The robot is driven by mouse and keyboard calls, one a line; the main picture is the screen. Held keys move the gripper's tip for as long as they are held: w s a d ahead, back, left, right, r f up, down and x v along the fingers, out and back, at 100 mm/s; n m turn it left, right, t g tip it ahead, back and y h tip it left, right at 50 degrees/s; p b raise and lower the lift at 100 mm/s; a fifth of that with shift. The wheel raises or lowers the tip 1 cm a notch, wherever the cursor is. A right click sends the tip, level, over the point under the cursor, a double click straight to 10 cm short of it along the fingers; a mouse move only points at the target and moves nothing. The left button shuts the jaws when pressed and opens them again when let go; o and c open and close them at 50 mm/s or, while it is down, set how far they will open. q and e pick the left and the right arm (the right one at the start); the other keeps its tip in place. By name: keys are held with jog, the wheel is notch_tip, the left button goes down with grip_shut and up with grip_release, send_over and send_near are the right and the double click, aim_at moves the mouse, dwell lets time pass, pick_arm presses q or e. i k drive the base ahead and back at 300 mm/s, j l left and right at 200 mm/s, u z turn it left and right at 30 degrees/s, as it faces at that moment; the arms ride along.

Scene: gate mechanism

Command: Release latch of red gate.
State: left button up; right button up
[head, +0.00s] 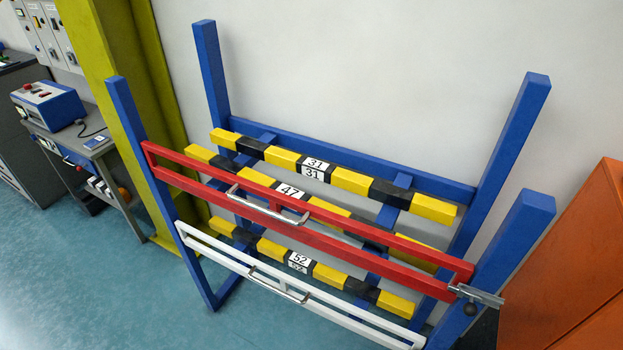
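The red gate (345,243) is a long red bar frame across the front of a blue rack, spanning from the left front post to the right front post. A metal handle (266,204) sits near its middle. The latch (477,294) is a grey metal bolt at the gate's right end, by the right front post, with a dark round knob (470,308) hanging below it. The bolt reaches across the post face; I cannot tell how it is seated. Neither of my grippers is in view.
A white gate (340,318) with its own handle (280,286) lies below the red one. The blue rack (508,240) holds yellow-black bars numbered 31, 47 and 52. An orange cabinet (570,265) stands close at right. A desk (85,145) is at left. Blue floor (90,270) is clear at front left.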

aim_at(470, 310)
jog(key=l+z, duration=0.1)
jog(key=z, duration=0.25)
jog(key=k+l+z, duration=0.1)
jog(key=z, duration=0.2)
jog(key=l+z, duration=0.2)
jog(key=z, duration=0.15)
